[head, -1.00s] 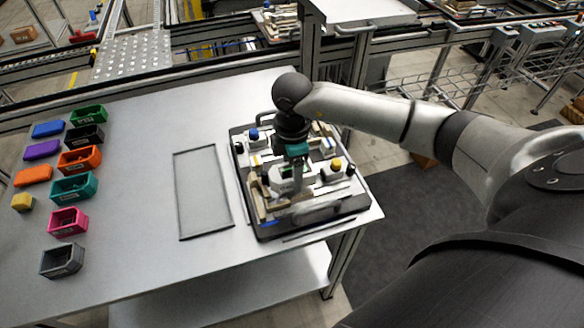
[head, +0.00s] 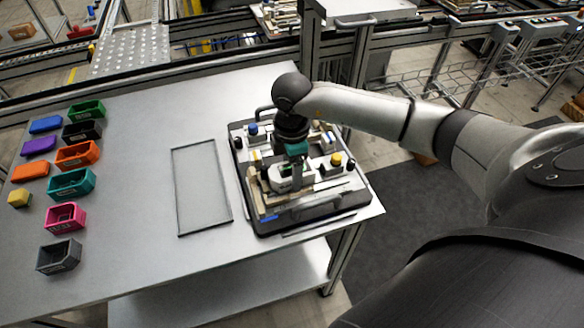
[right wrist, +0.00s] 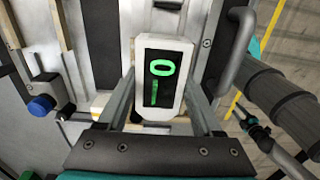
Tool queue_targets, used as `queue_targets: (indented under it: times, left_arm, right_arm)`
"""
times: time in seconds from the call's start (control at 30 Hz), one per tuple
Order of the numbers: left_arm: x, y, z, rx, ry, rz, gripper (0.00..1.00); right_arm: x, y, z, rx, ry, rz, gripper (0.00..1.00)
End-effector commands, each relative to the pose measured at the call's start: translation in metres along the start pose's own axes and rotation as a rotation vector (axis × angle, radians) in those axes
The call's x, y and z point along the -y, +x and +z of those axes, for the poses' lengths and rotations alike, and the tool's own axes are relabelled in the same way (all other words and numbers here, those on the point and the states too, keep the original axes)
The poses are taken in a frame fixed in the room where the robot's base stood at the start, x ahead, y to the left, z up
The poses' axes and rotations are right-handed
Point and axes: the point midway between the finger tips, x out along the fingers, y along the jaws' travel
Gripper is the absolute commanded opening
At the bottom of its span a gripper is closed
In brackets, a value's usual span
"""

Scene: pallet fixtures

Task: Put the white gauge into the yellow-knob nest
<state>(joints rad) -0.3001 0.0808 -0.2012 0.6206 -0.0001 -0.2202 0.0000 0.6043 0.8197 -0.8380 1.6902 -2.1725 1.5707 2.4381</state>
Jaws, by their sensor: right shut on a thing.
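The white gauge (right wrist: 176,48), a box with a dark face and green marks, is between the fingers of my right gripper (right wrist: 160,98). The right gripper (head: 292,184) is shut on it, low over the pallet fixture (head: 262,228), with the gauge (head: 278,180) partly hidden by the gripper. The yellow knob (head: 336,159) stands to the right of the gripper in the head view. Its nest is beside it, and its inside is hard to make out. Whether the gauge touches the fixture below, I cannot tell. My left gripper is not in view.
A blue knob (head: 253,129) stands at the fixture's back left; a blue knob (right wrist: 41,104) also shows in the right wrist view. A flat empty tray outline (head: 182,205) lies left of the fixture. Several coloured bins (head: 72,184) line the table's left side.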

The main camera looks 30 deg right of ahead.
Motion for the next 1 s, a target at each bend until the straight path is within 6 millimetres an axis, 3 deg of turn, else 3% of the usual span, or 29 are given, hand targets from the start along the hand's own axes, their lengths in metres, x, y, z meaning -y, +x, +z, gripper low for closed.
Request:
queue_targets:
  times: [0.1, 0.13, 0.4, 0.77, 1.0]
  left_arm:
    - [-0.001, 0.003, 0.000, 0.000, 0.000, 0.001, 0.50]
    - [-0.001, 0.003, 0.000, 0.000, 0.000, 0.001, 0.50]
    - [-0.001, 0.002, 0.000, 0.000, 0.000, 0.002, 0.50]
    - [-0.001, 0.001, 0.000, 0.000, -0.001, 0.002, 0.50]
    - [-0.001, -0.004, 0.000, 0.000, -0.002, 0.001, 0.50]
  right_arm:
    - [0.000, 0.004, 0.000, -0.001, 0.000, 0.000, 0.00]
    - [0.000, 0.004, 0.000, -0.001, 0.000, 0.001, 0.69]
    - [0.000, 0.004, 0.000, 0.000, 0.000, -0.001, 1.00]
    - [0.000, -0.003, 0.000, 0.001, 0.000, 0.000, 1.00]
    - [-0.001, -0.049, 0.000, -0.001, -0.001, 0.004, 1.00]
